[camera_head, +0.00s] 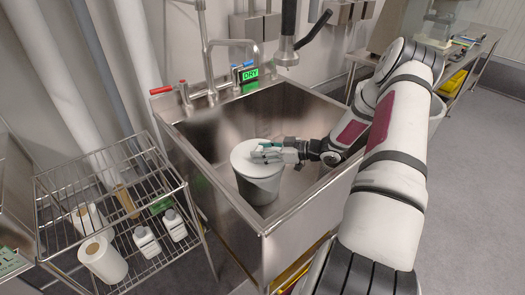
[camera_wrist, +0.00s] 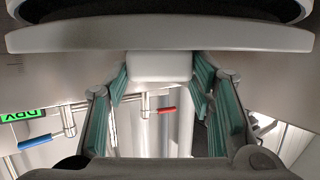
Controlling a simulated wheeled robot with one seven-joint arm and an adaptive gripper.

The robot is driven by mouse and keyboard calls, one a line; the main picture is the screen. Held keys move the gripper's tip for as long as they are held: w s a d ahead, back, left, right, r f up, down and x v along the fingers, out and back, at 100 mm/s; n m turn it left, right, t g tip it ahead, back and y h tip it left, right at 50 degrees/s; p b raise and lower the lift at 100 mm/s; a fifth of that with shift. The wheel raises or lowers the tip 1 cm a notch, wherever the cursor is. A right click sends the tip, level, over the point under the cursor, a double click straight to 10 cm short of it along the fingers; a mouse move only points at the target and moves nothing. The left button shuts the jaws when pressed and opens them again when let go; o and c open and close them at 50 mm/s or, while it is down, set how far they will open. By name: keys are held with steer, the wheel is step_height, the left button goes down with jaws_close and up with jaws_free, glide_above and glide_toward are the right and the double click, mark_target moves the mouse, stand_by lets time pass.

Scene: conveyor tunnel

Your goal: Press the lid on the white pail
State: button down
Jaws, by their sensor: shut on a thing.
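The white pail (camera_head: 262,188) stands upright in the steel sink. A pale round lid (camera_head: 243,161) lies over its top in the head view. My gripper (camera_head: 268,153) reaches in from the right, over the lid. In the wrist view, which looks upside down, the teal-padded fingers of my gripper (camera_wrist: 160,82) are shut on the lid's white block-shaped knob (camera_wrist: 160,66). The lid's pale edge (camera_wrist: 160,40) spans the top of that view, with a dark area beyond it. I cannot tell whether the lid sits flush on the rim.
The sink (camera_head: 222,125) has high walls around the pail. A faucet (camera_head: 207,60) and a green DRY sign (camera_head: 250,74) stand behind. A wire rack (camera_head: 110,205) with bottles and paper rolls is at left. Open floor lies at right.

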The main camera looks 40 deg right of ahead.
steer(key=shift+f+b, duration=0.3)
steer(key=shift+f, duration=0.25)
steer(key=c, duration=0.6)
jaws_free()
steer(key=shift+c, duration=0.2)
step_height(320, 180, up, 10)
stand_by(0.3)
